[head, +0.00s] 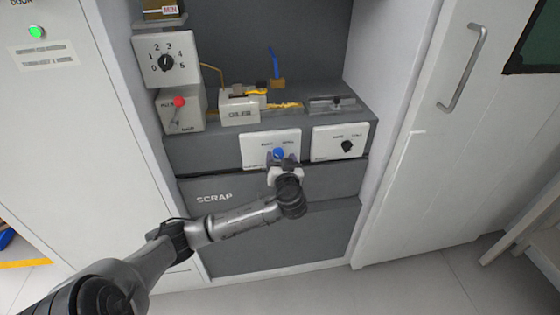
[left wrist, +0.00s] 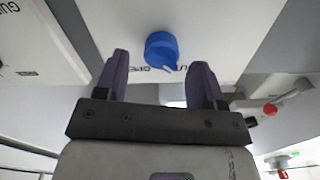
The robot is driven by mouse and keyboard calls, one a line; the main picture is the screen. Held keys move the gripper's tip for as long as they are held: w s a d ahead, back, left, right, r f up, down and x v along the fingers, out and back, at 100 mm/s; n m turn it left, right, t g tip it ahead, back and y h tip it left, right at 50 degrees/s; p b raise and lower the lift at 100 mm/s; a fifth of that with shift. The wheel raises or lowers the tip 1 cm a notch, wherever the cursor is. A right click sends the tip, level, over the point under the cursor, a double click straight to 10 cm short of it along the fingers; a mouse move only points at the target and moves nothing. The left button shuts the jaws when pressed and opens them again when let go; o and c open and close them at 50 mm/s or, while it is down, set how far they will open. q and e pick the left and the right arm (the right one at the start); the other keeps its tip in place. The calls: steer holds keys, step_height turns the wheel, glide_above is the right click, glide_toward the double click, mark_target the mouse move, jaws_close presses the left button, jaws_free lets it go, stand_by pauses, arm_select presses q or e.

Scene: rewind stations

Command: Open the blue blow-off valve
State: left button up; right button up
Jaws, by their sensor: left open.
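A blue lever (head: 273,62) stands upright on a small brass block (head: 277,84) at the back of the bench shelf. It looks like the blue valve; its label cannot be read. A round blue knob (head: 278,152) sits on a white front panel (head: 254,150) below the shelf; it also shows in the left wrist view (left wrist: 161,49). My left gripper (head: 281,166) is in front of this knob, well below and in front of the lever. Its two fingers (left wrist: 162,66) are open, one on each side of the knob in the wrist picture; contact cannot be told. My right gripper is out of view.
A panel with a black knob (head: 347,146) is to the right. A numbered dial box (head: 166,61) and a red-knobbed lever box (head: 180,110) are at left. A white block (head: 239,109) stands on the shelf before the lever. Cabinet walls bound both sides.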

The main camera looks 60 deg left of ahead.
arm_select(q)
steer(key=shift+w+a, duration=0.2)
steer(key=shift+a, duration=0.45)
steer(key=shift+c, duration=0.4)
steer(key=c, duration=0.8)
steer(key=shift+r+m+p, duration=0.15)
steer(key=shift+m+p, duration=0.15)
steer(key=shift+p, duration=0.2)
steer(key=m+p, duration=1.2)
steer(key=p, duration=0.3)
steer(key=shift+w, duration=0.15)
steer(key=m+p, duration=0.1)
steer(key=m, duration=0.1)
steer(key=m+p, duration=0.1)
steer(key=p, duration=0.1)
steer(key=shift+d+f+m, duration=0.1)
steer(key=shift+f+m, duration=0.1)
steer(key=shift+m, duration=0.2)
steer(key=shift+f+m+p, duration=0.15)
steer(key=shift+m+p, duration=0.55)
steer(key=shift+p, duration=0.05)
